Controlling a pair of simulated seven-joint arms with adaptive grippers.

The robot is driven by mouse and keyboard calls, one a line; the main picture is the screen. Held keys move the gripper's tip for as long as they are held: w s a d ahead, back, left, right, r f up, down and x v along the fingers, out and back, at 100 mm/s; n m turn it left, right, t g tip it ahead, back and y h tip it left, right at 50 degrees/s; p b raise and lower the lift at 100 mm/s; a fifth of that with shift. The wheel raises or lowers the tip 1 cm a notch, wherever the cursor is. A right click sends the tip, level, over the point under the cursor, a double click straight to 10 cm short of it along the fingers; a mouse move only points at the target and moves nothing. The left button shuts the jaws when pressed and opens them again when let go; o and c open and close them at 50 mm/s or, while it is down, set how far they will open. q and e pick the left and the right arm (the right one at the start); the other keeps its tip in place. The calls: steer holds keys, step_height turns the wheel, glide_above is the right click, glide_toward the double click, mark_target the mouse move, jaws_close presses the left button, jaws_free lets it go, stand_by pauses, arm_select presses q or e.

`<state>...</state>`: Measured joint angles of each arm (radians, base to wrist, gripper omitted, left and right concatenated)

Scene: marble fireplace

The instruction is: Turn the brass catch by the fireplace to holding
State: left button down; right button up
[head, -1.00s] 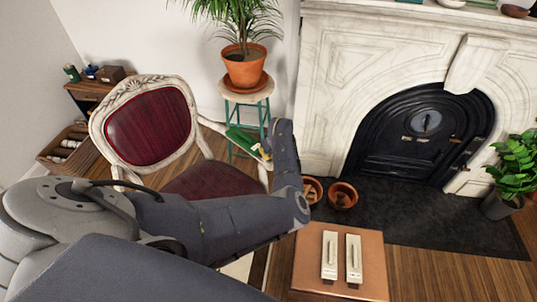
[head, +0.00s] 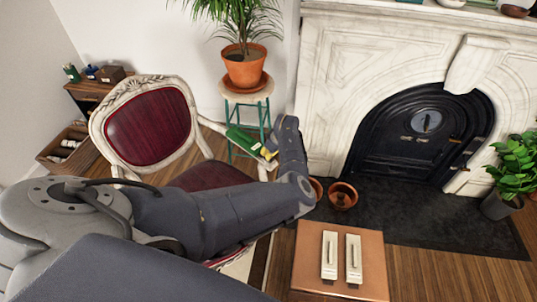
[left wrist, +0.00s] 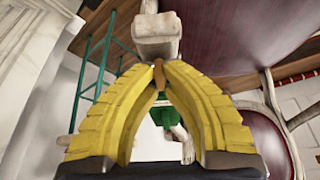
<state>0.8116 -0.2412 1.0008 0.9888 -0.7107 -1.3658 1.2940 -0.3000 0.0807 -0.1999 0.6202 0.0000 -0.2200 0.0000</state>
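The black arched fireplace door (head: 405,150) has a round grey plate (head: 427,121) with a dark upright piece on it and small tags below. I cannot tell whether any of these is the brass catch or how it is turned. My left gripper (head: 268,154) hangs by the chair's near arm, left of the fireplace and well apart from its door. My right gripper is out of view.
A wooden box (head: 308,275) with two pale switch plates stands front centre. Terracotta pots (head: 342,196) sit on the dark hearth. The chair (head: 150,125), a green bottle-like thing (head: 243,140) and the plant stool (head: 247,98) crowd my left gripper. A leafy plant (head: 515,165) stands right.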

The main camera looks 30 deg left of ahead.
arm_select(q)
steer(key=shift+f, duration=0.1)
steer(key=c, duration=1.5)
jaws_free()
steer(key=shift+r, duration=0.2)
step_height(320, 180, up, 10)
steer(key=shift+f, duration=0.15)
